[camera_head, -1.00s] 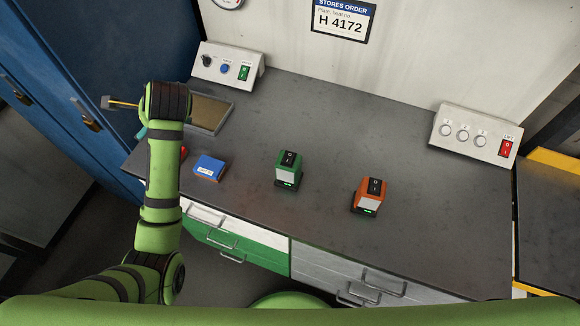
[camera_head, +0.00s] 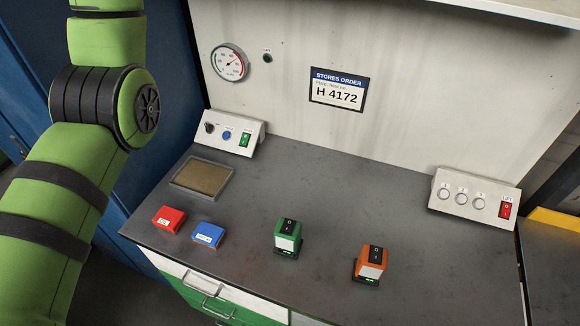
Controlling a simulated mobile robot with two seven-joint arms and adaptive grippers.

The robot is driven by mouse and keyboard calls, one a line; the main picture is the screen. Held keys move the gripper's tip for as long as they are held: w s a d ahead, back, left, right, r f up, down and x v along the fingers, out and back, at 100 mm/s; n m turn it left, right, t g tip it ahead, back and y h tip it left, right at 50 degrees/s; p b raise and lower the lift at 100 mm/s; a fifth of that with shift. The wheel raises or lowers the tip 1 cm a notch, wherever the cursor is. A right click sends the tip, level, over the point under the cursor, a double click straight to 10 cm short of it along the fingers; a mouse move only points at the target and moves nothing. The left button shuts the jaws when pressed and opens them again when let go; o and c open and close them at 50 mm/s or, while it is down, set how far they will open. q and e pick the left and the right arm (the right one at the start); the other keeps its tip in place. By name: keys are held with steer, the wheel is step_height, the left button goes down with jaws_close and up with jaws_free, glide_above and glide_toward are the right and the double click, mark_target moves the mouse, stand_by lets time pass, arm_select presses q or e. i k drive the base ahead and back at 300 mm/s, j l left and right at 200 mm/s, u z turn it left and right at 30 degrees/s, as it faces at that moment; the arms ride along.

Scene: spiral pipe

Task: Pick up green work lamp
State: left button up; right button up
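The green work lamp (camera_head: 288,237) stands upright on the grey worktop, near its front edge. It has a black switch on top, a pale front panel and a dark base with a small green light. An orange work lamp (camera_head: 371,264) of the same shape stands to its right. My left arm fills the left side of the view, bent at a joint and reaching up out of the picture. My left gripper is outside the picture. My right arm and gripper are not in view.
A red box (camera_head: 169,219) and a blue box (camera_head: 208,235) lie left of the green lamp. A shallow tray (camera_head: 176,186) sits behind them. Control boxes stand at the back left (camera_head: 228,134) and right (camera_head: 474,197). The middle worktop (camera_head: 340,190) is clear.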

mark_target(288, 245)
steer(key=k+l, duration=0.1)
steer(key=l, duration=0.3)
steer(key=k+l, duration=0.1)
steer(key=l, duration=0.3)
steer(key=k+l, duration=0.1)
steer(key=l, duration=0.3)
steer(key=z, duration=0.05)
